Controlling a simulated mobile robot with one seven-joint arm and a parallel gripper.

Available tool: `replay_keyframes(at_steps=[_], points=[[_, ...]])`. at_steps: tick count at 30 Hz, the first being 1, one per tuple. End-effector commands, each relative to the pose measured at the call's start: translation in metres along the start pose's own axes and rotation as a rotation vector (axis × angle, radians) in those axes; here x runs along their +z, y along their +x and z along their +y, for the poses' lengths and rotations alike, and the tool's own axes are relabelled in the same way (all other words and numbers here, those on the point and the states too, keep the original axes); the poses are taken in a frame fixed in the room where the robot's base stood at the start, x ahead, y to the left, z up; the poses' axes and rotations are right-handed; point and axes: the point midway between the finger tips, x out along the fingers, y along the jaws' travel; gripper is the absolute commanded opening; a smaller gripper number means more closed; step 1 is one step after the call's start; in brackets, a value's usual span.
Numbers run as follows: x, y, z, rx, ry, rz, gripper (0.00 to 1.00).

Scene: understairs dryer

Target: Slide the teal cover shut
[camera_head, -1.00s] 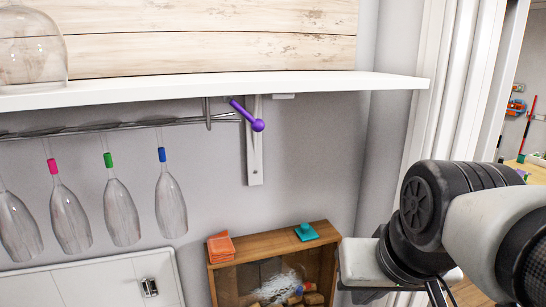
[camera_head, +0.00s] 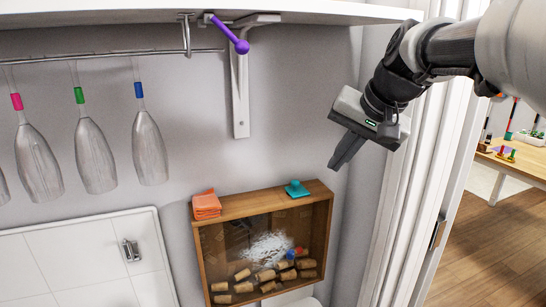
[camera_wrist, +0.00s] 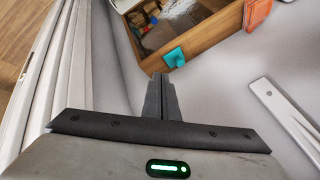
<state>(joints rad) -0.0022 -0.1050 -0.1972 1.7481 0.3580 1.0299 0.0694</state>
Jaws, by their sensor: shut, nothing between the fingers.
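A small teal piece (camera_head: 296,188) with a raised knob sits on the top edge of a wooden wall box (camera_head: 250,207); I take it as the teal cover. The wrist view shows the teal piece (camera_wrist: 174,57) just beyond my fingertips, on the wooden edge. My gripper (camera_head: 336,166) is shut and empty. It points down and left, up and to the right of the teal piece, apart from it. In the wrist view my shut fingers (camera_wrist: 161,78) point toward it. Whether a slot lies under the teal piece cannot be seen.
An orange stack (camera_head: 206,204) sits on the box's left top. Corks (camera_head: 262,275) and white shreds show inside. A purple-knobbed lever (camera_head: 241,46) and hanging glasses (camera_head: 95,160) are at upper left. A door frame (camera_head: 410,200) stands at right.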

Motion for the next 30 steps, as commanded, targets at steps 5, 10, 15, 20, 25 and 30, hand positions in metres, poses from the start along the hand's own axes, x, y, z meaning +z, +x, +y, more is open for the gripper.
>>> replay_keyframes(at_steps=[5,10,15,20,25,30], points=[[0.002,0.043,0.001,0.002,-0.002,-0.007,0.0],[0.002,0.076,0.001,0.002,-0.001,-0.004,0.0],[0.003,0.087,-0.022,0.001,-0.004,-0.002,0.0],[0.004,0.094,-0.03,0.001,-0.002,-0.002,0.0],[0.004,0.095,-0.032,0.001,-0.001,-0.001,0.0],[0.004,0.095,-0.032,0.001,-0.001,-0.001,0.0]])
